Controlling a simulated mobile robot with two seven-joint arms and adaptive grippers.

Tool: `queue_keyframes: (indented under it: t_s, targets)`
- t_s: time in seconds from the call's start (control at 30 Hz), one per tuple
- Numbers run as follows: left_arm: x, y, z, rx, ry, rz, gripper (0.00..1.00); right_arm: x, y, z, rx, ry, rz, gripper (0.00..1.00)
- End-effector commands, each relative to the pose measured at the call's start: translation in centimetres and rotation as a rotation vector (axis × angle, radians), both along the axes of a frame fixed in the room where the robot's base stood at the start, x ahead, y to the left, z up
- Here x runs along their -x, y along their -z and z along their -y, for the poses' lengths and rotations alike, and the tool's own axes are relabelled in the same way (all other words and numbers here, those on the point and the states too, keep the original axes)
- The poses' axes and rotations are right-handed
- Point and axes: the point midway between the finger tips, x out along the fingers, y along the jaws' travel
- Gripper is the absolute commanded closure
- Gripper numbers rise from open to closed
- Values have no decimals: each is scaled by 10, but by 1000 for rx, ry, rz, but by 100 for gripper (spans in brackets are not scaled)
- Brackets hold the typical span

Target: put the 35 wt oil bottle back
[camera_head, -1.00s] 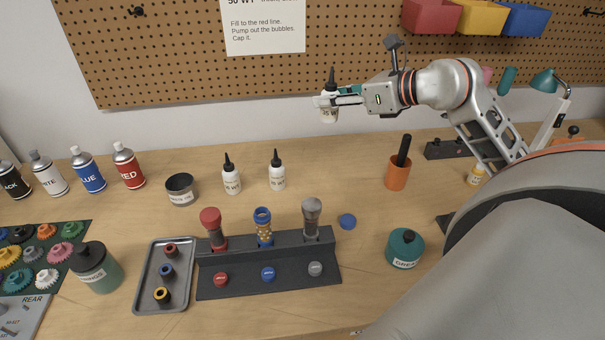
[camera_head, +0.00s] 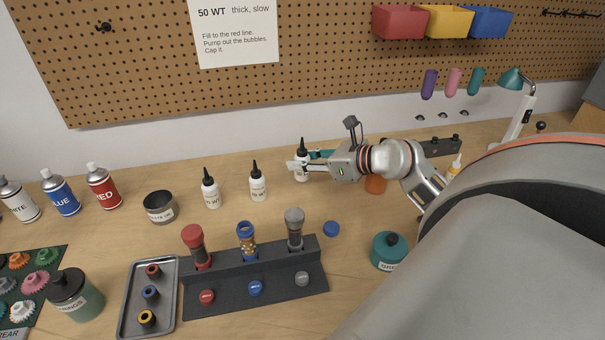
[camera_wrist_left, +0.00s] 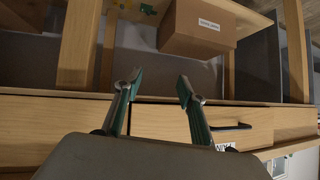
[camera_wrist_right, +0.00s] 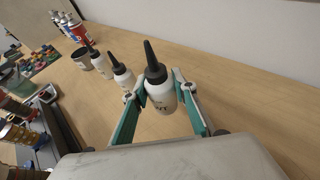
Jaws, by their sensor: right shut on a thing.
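My right gripper (camera_head: 303,166) is shut on a white oil bottle with a black pointed cap (camera_head: 302,173). The bottle is upright at the back of the bench, at the right end of a row with two similar oil bottles, (camera_head: 211,192) and (camera_head: 258,185). In the right wrist view the held bottle (camera_wrist_right: 161,95) stands between the fingers, its label only partly readable. I cannot tell for sure whether its base touches the bench. My left gripper (camera_wrist_left: 156,77) is open and empty in the left wrist view, below the bench top by a drawer front.
A dark stand (camera_head: 255,275) with three shock absorbers is in front of the bottles. A grey tray (camera_head: 128,325) and a dark jar (camera_head: 160,208) are to the left. A green jar (camera_head: 388,252) is at the right. An orange cup (camera_head: 375,185) is partly behind my right arm.

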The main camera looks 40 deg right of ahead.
Motion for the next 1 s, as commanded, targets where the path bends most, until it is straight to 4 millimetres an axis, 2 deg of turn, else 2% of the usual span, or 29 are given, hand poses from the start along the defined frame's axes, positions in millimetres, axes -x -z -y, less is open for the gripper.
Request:
queue_keyframes:
  t_s: [0.33, 0.77, 0.8, 0.87, 1.0]
  targets:
    - [-3, -1, 1, 2, 0, 7, 60, 0, 41, 0, -2, 1, -2, 96]
    - [-4, -2, 3, 5, 2, 10, 60, 0, 47, 0, 1, 0, -1, 96]
    - [-4, -2, 3, 6, 2, 11, 60, 0, 48, 0, 1, 0, -2, 70]
    - [-3, -2, 3, 6, 2, 11, 60, 0, 48, 0, 0, 0, -1, 56]
    - [-4, -2, 3, 6, 2, 11, 60, 0, 47, 0, 0, 0, -1, 56]
